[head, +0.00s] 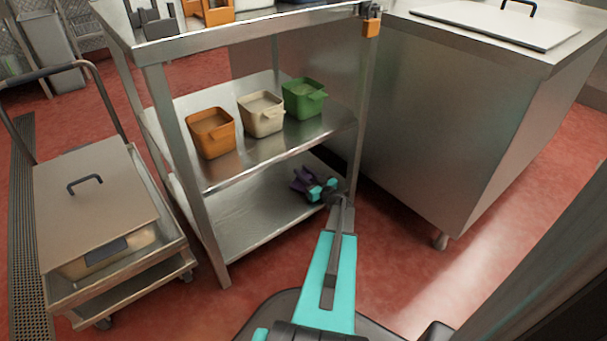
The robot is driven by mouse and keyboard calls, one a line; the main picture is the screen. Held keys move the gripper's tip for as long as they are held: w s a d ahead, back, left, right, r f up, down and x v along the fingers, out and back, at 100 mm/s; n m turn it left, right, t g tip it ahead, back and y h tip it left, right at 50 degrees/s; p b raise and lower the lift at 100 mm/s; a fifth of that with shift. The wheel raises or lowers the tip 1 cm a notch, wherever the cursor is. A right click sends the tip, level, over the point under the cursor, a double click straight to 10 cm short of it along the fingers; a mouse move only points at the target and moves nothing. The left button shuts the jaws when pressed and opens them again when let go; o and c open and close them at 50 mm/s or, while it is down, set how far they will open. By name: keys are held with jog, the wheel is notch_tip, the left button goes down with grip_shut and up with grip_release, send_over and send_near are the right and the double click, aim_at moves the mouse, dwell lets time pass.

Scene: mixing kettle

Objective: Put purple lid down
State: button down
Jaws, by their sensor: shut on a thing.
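The purple lid (299,184) shows as a small dark purple shape at the right end of the steel rack's bottom shelf (255,212). My gripper (313,187), with turquoise parts, is shut on it from the front right. My gripper hides part of the lid. I cannot tell whether the lid touches the shelf or hangs just above it. My turquoise arm reaches in from the bottom of the view, past the rack's front right post.
The middle shelf above holds an orange bin (211,132), a cream bin (261,114) and a green bin (304,98). A steel cabinet (440,120) stands right of the rack, a cart (95,205) left. The bottom shelf's left part is bare.

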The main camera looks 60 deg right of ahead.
jog(key=c, duration=1.4)
grip_release()
jog(key=shift+c, duration=0.2)
jog(key=shift+r+p, duration=0.15)
jog(key=shift+p, duration=0.15)
jog(key=p+v, duration=0.3)
jog(key=v, duration=0.9)
jog(key=shift+p, duration=0.3)
